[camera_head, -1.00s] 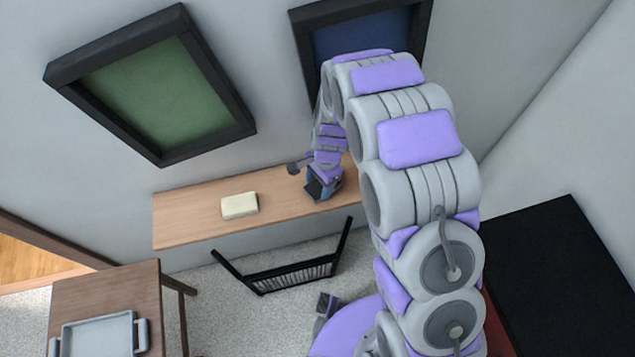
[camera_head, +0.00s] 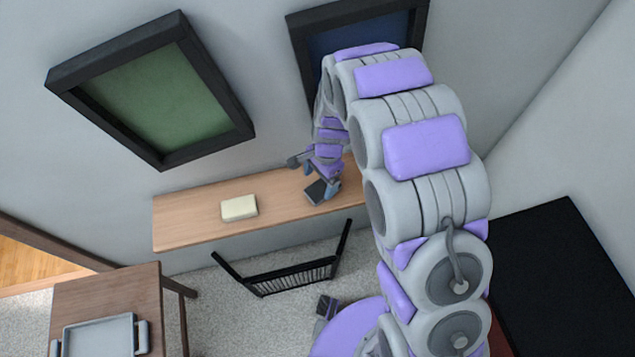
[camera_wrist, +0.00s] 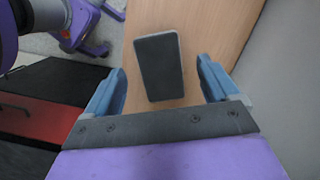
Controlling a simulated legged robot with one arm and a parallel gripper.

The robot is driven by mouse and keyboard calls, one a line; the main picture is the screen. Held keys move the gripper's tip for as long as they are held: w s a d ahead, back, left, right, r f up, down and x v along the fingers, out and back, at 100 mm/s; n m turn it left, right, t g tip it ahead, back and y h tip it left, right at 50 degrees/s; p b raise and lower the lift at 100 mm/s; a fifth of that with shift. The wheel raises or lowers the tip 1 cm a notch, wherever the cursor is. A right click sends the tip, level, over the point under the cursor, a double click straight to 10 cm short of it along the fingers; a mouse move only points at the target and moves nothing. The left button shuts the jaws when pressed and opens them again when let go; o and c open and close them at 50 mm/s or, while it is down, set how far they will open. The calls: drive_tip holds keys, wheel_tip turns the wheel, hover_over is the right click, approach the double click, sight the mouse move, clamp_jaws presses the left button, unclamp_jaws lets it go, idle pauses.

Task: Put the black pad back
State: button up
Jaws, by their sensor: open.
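The black pad (camera_head: 316,192) lies flat on the wooden shelf (camera_head: 185,222), near its right end. In the wrist view the pad (camera_wrist: 160,68) shows as a dark rectangle with a grey edge, lying on the wood. My gripper (camera_head: 322,182) is just above the pad, pointing down. In the wrist view the blue fingers of my gripper (camera_wrist: 162,70) are spread on either side of the pad, with a gap on both sides. My gripper is open and holds nothing.
A cream block (camera_head: 239,208) lies on the shelf left of the pad. A black chair (camera_head: 292,275) stands before the shelf. A table (camera_head: 100,290) with a grey tray (camera_head: 98,340) is at lower left. Two framed boards, green (camera_head: 160,95) and blue (camera_head: 350,45), hang above.

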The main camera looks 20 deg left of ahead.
sight(324, 186)
wheel_tip(324, 186, up, 8)
drive_tip(key=w+p, duration=0.1)
drive_tip(key=shift+d+r, duration=0.2)
drive_tip(key=shift+d, duration=0.1)
drive_tip(key=s+d+r+n, duration=0.2)
drive_tip(key=s+d+r, duration=0.3)
drive_tip(key=d+r, duration=0.25)
drive_tip(key=s+d+r+n, duration=0.1)
drive_tip(key=s+d+r, duration=0.4)
drive_tip(key=d, duration=0.4)
drive_tip(key=s+d+r+n, duration=0.2)
drive_tip(key=s+d, duration=0.3)
drive_tip(key=s, duration=0.3)
drive_tip(key=s+d+r+n+h, duration=0.1)
drive_tip(key=s+d+r+n, duration=0.1)
drive_tip(key=s, duration=0.6)
drive_tip(key=d+r, duration=0.1)
drive_tip(key=d, duration=0.1)
drive_tip(key=shift+s+d+r, duration=0.2)
drive_tip(key=shift+s+d, duration=0.2)
